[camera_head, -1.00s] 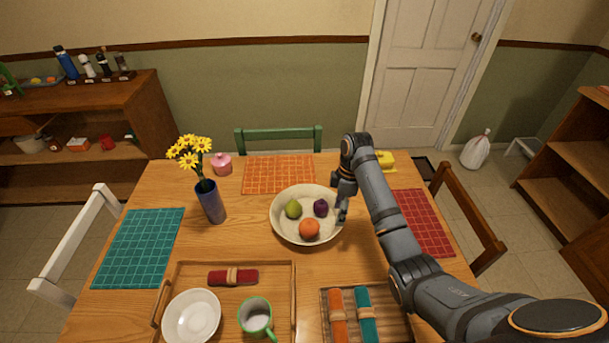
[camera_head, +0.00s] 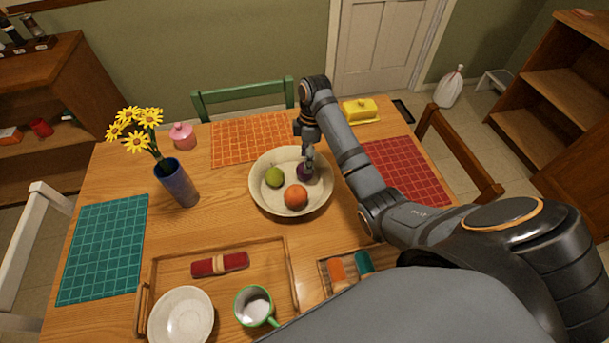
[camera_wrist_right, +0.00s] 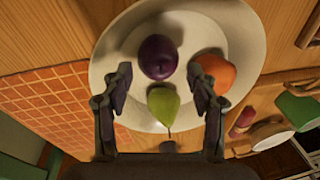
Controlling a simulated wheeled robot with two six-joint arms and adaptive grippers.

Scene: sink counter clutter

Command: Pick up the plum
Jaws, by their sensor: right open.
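The plum (camera_head: 301,174) is dark purple and lies in a cream bowl (camera_head: 262,199) with a green pear (camera_head: 274,177) and an orange (camera_head: 295,196). In the head view my right gripper (camera_head: 308,166) is over the plum and partly hides it. In the right wrist view the plum (camera_wrist_right: 158,57) shows whole, beyond the fingertips of the open gripper (camera_wrist_right: 160,80). The pear (camera_wrist_right: 163,104) shows between the fingers, and the orange (camera_wrist_right: 215,73) is beside the right finger. Nothing is held. My left gripper is not in view.
A blue vase with yellow flowers (camera_head: 177,184) stands left of the bowl. A wooden tray (camera_head: 272,256) with a white bowl (camera_head: 181,318), green mug (camera_head: 254,306) and red napkin roll (camera_head: 219,264) is in front. A yellow butter dish (camera_head: 360,109) is behind right.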

